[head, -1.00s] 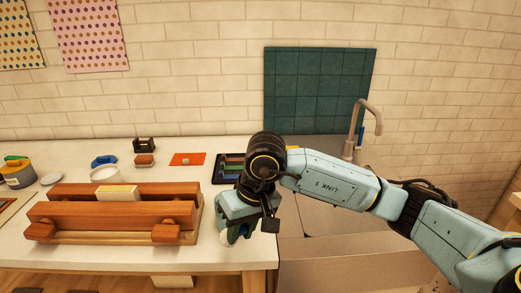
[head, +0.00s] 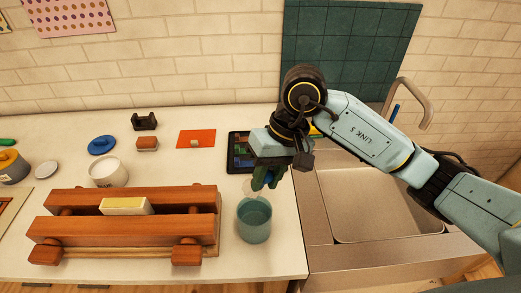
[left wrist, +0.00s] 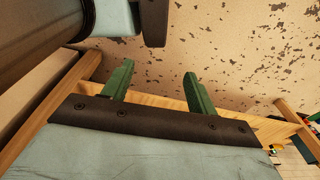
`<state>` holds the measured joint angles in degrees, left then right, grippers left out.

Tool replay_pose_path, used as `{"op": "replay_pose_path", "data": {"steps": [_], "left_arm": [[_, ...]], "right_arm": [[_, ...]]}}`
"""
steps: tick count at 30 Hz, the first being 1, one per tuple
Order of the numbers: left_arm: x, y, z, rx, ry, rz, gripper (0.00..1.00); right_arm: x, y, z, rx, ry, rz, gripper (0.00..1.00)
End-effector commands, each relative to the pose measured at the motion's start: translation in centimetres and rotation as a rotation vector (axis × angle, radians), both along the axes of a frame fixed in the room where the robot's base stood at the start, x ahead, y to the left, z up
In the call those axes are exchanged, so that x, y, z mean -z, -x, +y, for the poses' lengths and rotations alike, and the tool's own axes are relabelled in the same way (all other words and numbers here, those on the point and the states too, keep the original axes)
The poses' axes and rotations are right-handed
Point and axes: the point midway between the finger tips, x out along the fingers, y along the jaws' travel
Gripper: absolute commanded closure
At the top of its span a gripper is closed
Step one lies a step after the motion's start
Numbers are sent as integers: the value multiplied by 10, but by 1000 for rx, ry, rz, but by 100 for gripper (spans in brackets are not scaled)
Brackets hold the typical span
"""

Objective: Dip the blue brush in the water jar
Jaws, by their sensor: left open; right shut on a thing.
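The water jar (head: 254,222), a teal translucent cup, stands near the counter's front right edge, beside the sink. My right gripper (head: 268,180) is above and slightly behind the jar's rim, pointing down. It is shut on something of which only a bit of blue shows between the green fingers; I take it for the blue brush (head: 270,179). The rest of the brush is hidden by the fingers, and I cannot see its tip. My left gripper (left wrist: 160,85) shows only in the left wrist view, with its green fingers apart and empty.
A wooden rack (head: 125,233) with a pale yellow block (head: 126,206) lies left of the jar. A dark tray (head: 238,150) is behind the gripper. The sink (head: 385,205) and tap (head: 418,100) are at right. A white pot (head: 108,172) stands behind the rack.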

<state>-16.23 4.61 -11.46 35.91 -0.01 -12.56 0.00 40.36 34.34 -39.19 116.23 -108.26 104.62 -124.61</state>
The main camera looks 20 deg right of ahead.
Motion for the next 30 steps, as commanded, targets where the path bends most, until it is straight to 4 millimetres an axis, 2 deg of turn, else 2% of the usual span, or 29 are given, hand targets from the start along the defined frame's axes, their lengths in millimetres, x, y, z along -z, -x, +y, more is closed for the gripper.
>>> {"op": "replay_pose_path", "data": {"steps": [6,11,20,30], "left_arm": [[5,21,1,0,-2,30,42],[10,29,1,0,-3,44,42],[19,16,0,0,-1,23,42],[57,12,-1,0,0,16,42]], "right_arm": [[10,1,1,0,-2,3,98],[23,0,1,0,-2,3,98],[53,1,0,0,-1,3,98],[82,0,0,0,0,0,98]]}}
